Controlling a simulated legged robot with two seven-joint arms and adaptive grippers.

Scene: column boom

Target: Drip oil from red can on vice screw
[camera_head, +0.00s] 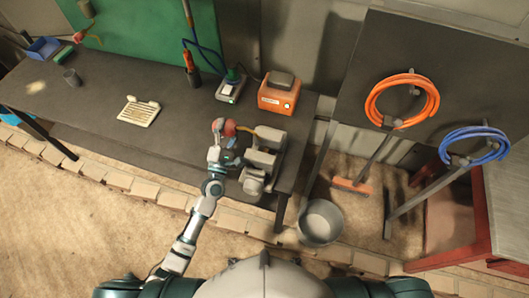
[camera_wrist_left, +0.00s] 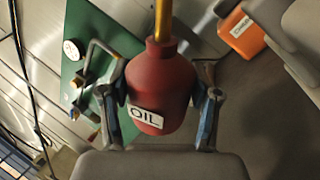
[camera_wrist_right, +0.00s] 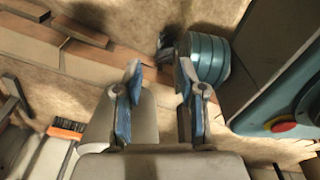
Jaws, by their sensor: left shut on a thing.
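A red oil can (camera_head: 229,128) with a yellow spout is held over the workbench. In the left wrist view the can (camera_wrist_left: 163,85) bears an "OIL" label, and its spout (camera_wrist_left: 163,20) runs out of the picture at the top. My left gripper (camera_wrist_left: 160,105) is shut on the can's body, one finger on each side. The grey vice (camera_head: 262,160) stands at the bench's right front, just right of the can. The spout points towards the vice; I cannot tell whether its tip is over the screw. My right gripper (camera_wrist_right: 157,75) is open and empty.
The dark workbench (camera_head: 80,98) holds a pale tray (camera_head: 139,110), a grey cup (camera_head: 71,77), a blue bin (camera_head: 43,48) and an orange box (camera_head: 280,93). A grey bucket (camera_head: 320,222) stands on the floor right of the bench. Orange (camera_head: 402,99) and blue (camera_head: 474,145) hoses hang at right.

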